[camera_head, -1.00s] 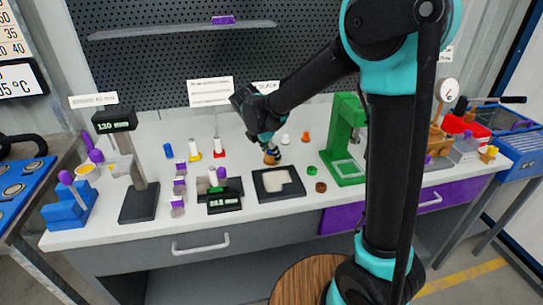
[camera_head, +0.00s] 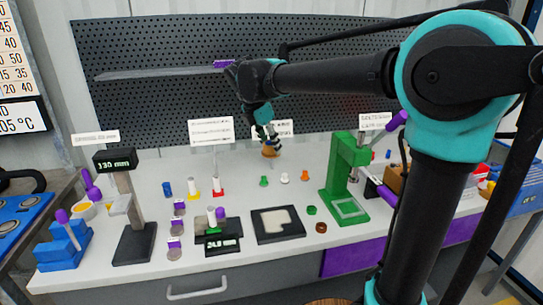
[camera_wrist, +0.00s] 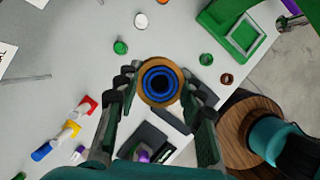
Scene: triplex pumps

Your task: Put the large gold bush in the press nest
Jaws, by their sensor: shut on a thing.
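My gripper (camera_head: 267,137) is shut on a large gold bush (camera_head: 269,151) and holds it above the bench, behind the black tray. In the wrist view the bush (camera_wrist: 176,83) sits between my two fingers, seen end-on, with blue and black rings inside its gold rim. The green press (camera_head: 345,165) stands to the right of my gripper. A pale square frame, seemingly the press nest (camera_head: 350,208), lies on its base and looks empty. The press also shows at the upper right of the wrist view (camera_wrist: 213,18), apart from the bush.
A black tray (camera_head: 294,234) with a pale insert lies in front. Small green (camera_head: 263,181), white (camera_head: 284,177) and orange (camera_head: 305,176) parts stand left of the press. A brown ring (camera_head: 321,228) lies near its base. A digital gauge (camera_head: 224,244) stands left of the tray.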

